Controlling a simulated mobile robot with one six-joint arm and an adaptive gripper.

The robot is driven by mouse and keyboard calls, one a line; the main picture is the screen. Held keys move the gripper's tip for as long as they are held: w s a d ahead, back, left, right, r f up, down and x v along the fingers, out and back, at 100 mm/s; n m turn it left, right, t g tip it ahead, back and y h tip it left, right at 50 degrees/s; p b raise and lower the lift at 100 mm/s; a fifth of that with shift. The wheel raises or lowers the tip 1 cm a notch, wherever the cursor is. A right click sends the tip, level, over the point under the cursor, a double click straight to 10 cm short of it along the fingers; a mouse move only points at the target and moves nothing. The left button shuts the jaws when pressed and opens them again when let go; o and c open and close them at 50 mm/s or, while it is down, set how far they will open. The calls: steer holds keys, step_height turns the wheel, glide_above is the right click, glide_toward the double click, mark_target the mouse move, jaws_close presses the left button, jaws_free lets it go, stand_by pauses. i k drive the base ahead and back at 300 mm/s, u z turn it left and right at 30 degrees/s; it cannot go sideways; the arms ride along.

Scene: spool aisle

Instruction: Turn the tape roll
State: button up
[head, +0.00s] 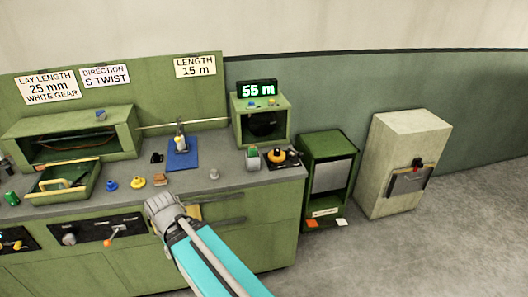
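I cannot make out for certain which thing is the tape roll. A round orange-yellow piece (277,155) sits on a black plate at the right end of the grey bench top; it may be a knob or a roll. A small yellow round piece (138,182) and a blue one (110,183) stand near the bench's front edge. My arm reaches up from the bottom of the head view to a grey joint in front of the bench drawers. My gripper does not show.
The green bench (250,225) carries an open-fronted box (125,125), a tray (90,192), a blue mat (190,160) and a box with a "55 m" display (257,90). A green cabinet (329,140) and a beige cabinet (420,130) stand right. Floor at right is clear.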

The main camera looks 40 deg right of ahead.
mark_target(276, 155)
steer(key=u, duration=0.55)
steer(key=k, duration=0.9)
steer(key=z, duration=1.5)
steer(key=i, duration=0.65)
steer(key=z, duration=0.05)
